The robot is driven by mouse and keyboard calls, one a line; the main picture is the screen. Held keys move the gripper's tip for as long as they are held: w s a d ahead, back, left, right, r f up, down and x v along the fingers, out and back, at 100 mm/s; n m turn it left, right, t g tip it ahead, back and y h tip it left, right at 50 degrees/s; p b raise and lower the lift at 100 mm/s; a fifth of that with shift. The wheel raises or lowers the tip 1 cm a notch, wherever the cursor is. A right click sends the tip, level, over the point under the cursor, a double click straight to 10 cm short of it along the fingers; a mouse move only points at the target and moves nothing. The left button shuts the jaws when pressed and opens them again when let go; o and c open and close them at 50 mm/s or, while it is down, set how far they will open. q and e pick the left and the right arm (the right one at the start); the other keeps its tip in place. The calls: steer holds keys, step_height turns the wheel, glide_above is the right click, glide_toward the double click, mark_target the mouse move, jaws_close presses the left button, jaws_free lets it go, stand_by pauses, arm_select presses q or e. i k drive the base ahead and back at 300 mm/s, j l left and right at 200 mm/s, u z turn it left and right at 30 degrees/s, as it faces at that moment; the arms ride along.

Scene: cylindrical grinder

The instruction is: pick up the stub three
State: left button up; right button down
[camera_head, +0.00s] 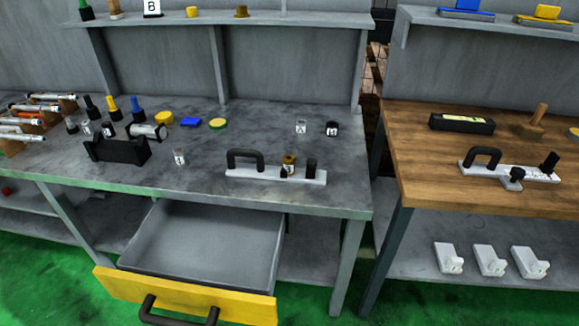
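Neither of my grippers shows in the head view. I cannot tell which object is stub three, as the labels are too small to read surely. Several small labelled pieces stand on the grey bench (230,130): a pale piece (179,157) near the middle, another pale piece (301,127) towards the back right, and a black piece with a white label (332,129) beside it. A brass-coloured piece (289,161) sits on a white fixture plate (258,175) with a black handle. A grey cylinder (147,132) lies behind a black block (117,150).
A yellow-fronted drawer (190,293) stands open and empty below the bench. Bottles (112,106) and racked tubes (38,109) crowd the left. A wooden bench (430,165) stands right, across a gap.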

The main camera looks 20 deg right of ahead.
mark_target(288, 160)
steer(key=i+j+z, duration=0.1)
steer(key=j+z, duration=0.2)
steer(key=z, duration=0.15)
steer(key=i+j+z, duration=0.1)
steer(key=j+z, duration=0.3)
steer(key=l, duration=0.1)
